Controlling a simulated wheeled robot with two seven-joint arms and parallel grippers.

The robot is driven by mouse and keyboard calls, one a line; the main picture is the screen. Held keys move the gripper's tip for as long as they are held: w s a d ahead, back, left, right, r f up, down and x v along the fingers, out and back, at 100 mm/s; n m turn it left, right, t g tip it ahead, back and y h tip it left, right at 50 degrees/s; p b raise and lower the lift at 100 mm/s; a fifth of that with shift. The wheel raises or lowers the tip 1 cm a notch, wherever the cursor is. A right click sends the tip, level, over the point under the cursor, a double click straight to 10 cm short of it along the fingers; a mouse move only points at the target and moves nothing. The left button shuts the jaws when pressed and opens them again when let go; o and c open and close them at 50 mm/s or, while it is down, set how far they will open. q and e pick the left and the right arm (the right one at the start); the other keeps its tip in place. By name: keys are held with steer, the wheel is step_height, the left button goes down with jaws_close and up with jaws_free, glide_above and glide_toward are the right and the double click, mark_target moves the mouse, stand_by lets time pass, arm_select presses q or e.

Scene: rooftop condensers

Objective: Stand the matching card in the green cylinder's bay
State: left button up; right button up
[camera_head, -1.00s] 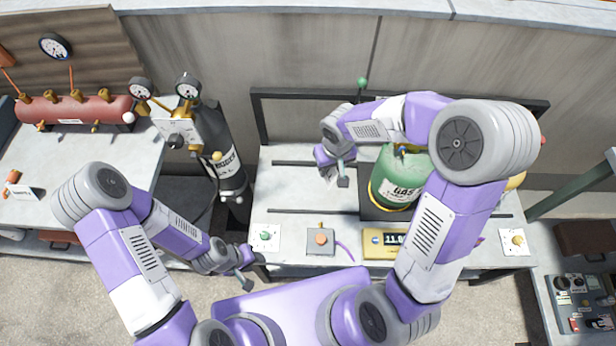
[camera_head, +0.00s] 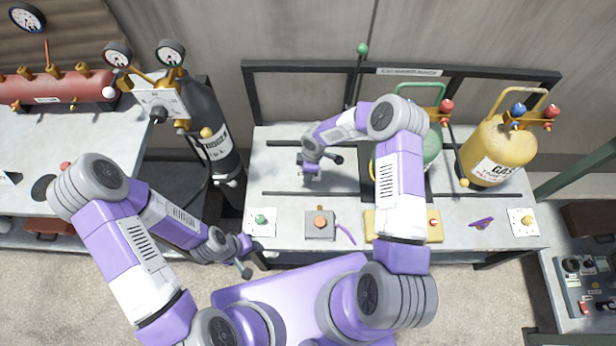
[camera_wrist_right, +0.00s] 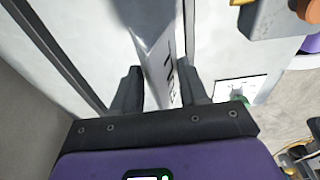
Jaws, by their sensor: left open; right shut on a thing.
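My right gripper (camera_head: 310,172) is over the left part of the grey bench. In the right wrist view its fingers (camera_wrist_right: 160,92) are shut on a pale card (camera_wrist_right: 158,50) with dark lettering, only partly readable. The card hardly shows in the head view. The green cylinder (camera_head: 433,146) stands at the back of the bench, right of this gripper and apart from it. My right arm hides much of the cylinder and its bay. My left gripper (camera_head: 246,266) is open and empty, low in front of the bench's left corner.
A yellow cylinder (camera_head: 490,152) stands at the right. Along the front are a green-knobbed plate (camera_head: 261,222), a grey button box (camera_head: 320,226), a yellow meter (camera_head: 385,226) and a yellow-knobbed plate (camera_head: 523,222). A black cylinder (camera_head: 212,130) stands left. The bench's left part is mostly clear.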

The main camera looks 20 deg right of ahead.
mark_target(308, 184)
steer(key=shift+f+b, duration=0.8)
steer(key=shift+f, duration=2.35)
steer(key=shift+f, duration=0.1)
steer(key=o, duration=0.9)
steer(key=shift+c, duration=0.2)
